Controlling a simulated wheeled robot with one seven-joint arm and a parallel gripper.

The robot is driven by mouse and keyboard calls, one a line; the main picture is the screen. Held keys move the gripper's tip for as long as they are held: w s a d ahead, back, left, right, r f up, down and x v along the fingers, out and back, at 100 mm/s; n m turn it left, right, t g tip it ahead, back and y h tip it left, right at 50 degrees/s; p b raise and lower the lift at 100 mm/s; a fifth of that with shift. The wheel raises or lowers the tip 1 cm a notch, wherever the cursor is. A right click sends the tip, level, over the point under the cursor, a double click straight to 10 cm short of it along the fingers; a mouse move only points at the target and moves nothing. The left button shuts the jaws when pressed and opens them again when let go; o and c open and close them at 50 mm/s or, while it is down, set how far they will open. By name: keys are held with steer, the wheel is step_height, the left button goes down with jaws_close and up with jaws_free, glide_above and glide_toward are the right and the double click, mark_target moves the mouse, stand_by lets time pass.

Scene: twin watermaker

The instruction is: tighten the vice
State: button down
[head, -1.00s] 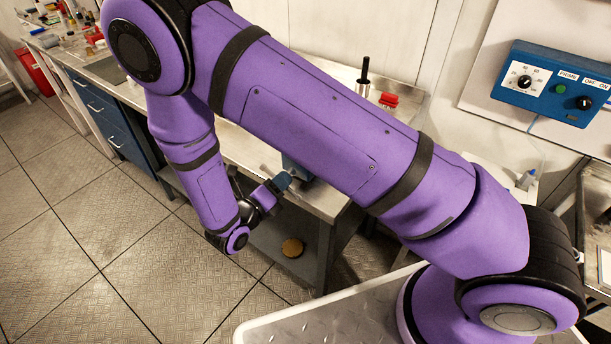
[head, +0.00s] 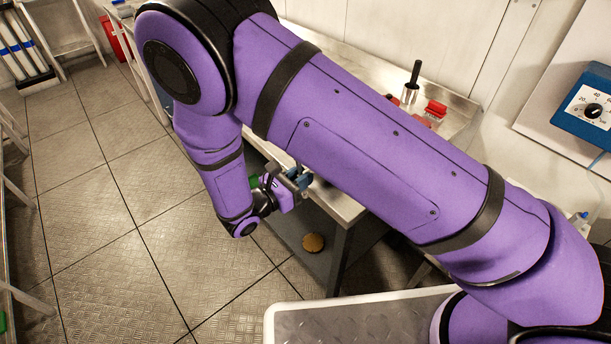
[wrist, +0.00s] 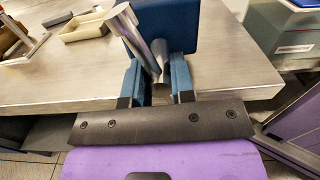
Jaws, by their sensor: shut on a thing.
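The blue vice (wrist: 190,25) stands at the edge of the steel workbench in the wrist view. Its bare metal handle bar (wrist: 124,22) slants down from the upper left towards a round metal screw end. My gripper (wrist: 156,68) has its two blue fingers on either side of this metal and is shut on it; exactly where they touch is hard to see. In the head view my gripper (head: 288,186) is at the bench's front edge, beside a small visible part of the vice (head: 299,178). My own arm hides most of the vice there.
The steel workbench (head: 345,205) holds a metal cylinder with a black handle (head: 412,82) and red items (head: 435,110). The floor at left is open.

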steer(key=m, duration=0.4)
steer(key=shift+m, duration=0.3)
steer(key=m, duration=0.5)
steer(key=shift+m, duration=0.3)
steer(key=m, duration=0.9)
steer(key=shift+m, duration=0.3)
steer(key=c, duration=1)
jaws_free()
steer(key=shift+o, duration=0.2)
steer(key=v, duration=1.1)
